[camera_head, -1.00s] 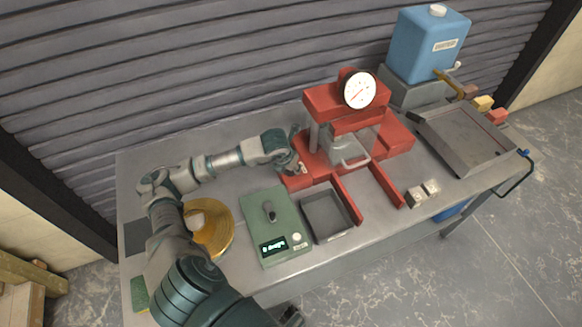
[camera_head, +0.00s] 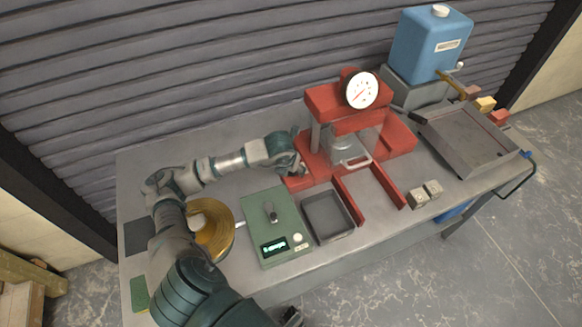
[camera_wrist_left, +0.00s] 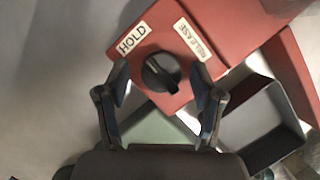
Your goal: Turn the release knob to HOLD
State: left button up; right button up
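The black release knob (camera_wrist_left: 161,72) is on a red face of the press, between a HOLD label (camera_wrist_left: 132,38) and a RELEASE label (camera_wrist_left: 193,40). Its ridge runs from upper left to lower right in the left wrist view; I cannot tell which end is the pointer. My left gripper (camera_wrist_left: 161,88) is open, with a finger on each side of the knob and gaps visible. In the head view my left gripper (camera_head: 300,168) is at the left end of the red press (camera_head: 318,178) and hides the knob. A dark part at the bottom edge may be my right gripper (camera_head: 292,317).
A green scale (camera_head: 262,215) and a grey tray (camera_head: 328,216) sit in front of the press. A gold round pan (camera_head: 212,232) is beside my left arm. A blue tank (camera_head: 428,45), a large metal tray (camera_head: 468,140) and small blocks (camera_head: 418,197) are to the right.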

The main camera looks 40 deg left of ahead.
pick_arm(q)
jog(key=shift+w+r, duration=0.1)
jog(key=shift+r, duration=0.15)
jog(key=v, duration=1.1)
jog(key=shift+r, duration=0.2)
jog(key=shift+r, duration=0.1)
